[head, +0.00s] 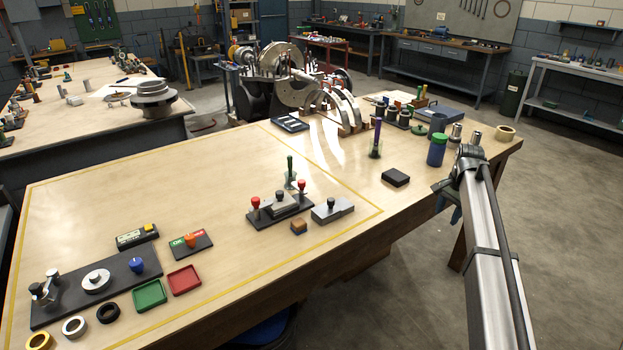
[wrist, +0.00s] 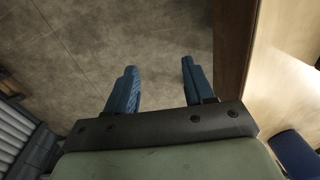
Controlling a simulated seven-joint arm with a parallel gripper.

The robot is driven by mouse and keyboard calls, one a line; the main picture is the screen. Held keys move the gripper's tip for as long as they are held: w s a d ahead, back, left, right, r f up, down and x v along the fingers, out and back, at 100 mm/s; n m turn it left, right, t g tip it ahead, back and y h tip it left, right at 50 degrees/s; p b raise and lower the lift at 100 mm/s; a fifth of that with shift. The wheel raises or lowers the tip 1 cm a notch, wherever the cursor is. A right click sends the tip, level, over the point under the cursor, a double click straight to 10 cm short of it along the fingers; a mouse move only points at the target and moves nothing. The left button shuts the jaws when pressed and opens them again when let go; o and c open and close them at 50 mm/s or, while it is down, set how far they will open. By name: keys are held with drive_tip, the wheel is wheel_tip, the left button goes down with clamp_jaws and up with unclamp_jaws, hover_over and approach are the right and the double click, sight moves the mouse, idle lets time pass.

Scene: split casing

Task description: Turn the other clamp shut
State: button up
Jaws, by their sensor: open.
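The casing stand (head: 262,220) is a dark plate on the bench inside the yellow line. A grey casing block (head: 285,207) with a black knob sits on it. One red-knobbed clamp (head: 255,204) stands at its left end and another red-knobbed clamp (head: 301,188) at its right end. I cannot tell which clamp is turned shut. My gripper (head: 450,207) is far to the right of them, beyond the bench's right edge. In the wrist view my gripper (wrist: 157,78) has its two blue fingers apart, with only floor between them.
A grey block with a black knob (head: 332,210) and a small brown-and-blue block (head: 298,226) lie beside the stand. A green-topped post (head: 290,172) stands behind it. A black box (head: 396,177) and blue bottle (head: 437,150) are nearer my arm. The bench edge (wrist: 235,60) is right of my fingers.

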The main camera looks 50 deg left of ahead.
drive_tip(key=s+a+r, duration=0.4)
drive_tip(key=a+r, duration=0.5)
drive_tip(key=a, duration=0.1)
wheel_tip(320, 180, up, 13)
drive_tip(key=m+h, duration=0.1)
hover_over(301, 181)
wheel_tip(301, 181, down, 13)
drive_tip(key=shift+d+f, duration=0.1)
drive_tip(key=shift+f, duration=0.05)
drive_tip(key=shift+c, duration=0.5)
clamp_jaws()
